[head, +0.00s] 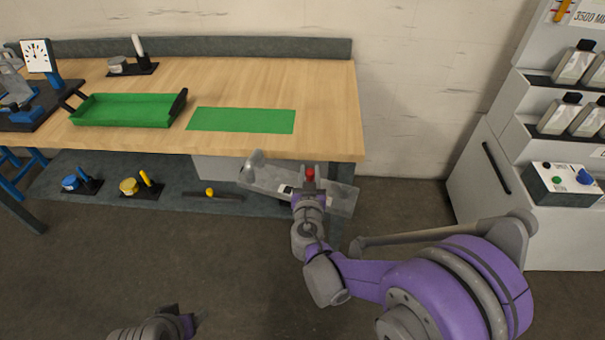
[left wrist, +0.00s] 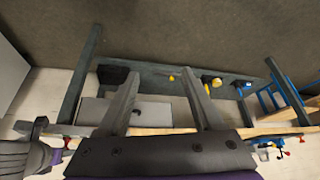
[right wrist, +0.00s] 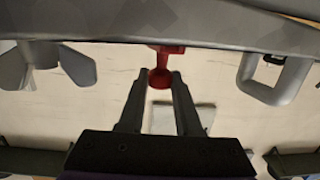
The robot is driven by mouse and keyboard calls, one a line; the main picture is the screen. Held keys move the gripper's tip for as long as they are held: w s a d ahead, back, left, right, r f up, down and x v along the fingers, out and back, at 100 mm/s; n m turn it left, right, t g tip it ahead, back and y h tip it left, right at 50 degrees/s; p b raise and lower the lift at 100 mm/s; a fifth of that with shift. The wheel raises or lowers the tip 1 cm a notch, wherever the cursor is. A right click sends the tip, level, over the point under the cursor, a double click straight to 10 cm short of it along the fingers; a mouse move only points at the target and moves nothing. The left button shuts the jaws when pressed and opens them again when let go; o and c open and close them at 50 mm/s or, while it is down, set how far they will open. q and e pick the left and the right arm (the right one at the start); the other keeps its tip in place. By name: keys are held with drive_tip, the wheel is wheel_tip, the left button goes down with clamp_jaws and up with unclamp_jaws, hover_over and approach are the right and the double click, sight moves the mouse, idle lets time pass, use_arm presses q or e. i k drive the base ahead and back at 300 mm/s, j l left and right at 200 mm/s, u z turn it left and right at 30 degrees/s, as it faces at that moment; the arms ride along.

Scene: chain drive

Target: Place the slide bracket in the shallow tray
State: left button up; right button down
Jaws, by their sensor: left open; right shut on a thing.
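The slide bracket (head: 262,180) is a long grey metal piece with a red knob (head: 310,174). My right gripper (head: 309,187) is shut on the knob and holds the bracket in the air in front of the bench's front edge. In the right wrist view the red knob (right wrist: 160,77) sits between the fingertips, with the grey bracket (right wrist: 110,25) across the top. The shallow tray (head: 125,122) is green with a dark handle and stands on the bench at left, apart from the bracket. My left gripper (left wrist: 162,80) is open and empty; only part of it shows low in the head view.
A flat green mat (head: 240,121) lies bare on the wooden bench (head: 330,90), right of the tray. A dial gauge (head: 38,56) and fixture stand at far left. A lower shelf (head: 215,205) holds small items. A cabinet with bottles (head: 555,115) stands at right.

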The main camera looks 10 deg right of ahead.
sight(130, 112)
drive_tip(key=k+j, duration=0.1)
drive_tip(key=j, duration=0.15)
drive_tip(key=i+j, duration=0.1)
drive_tip(key=j, duration=0.35)
drive_tip(key=i+j, duration=0.15)
drive_tip(key=j, duration=0.25)
drive_tip(key=i+j, duration=0.1)
drive_tip(key=j, duration=0.35)
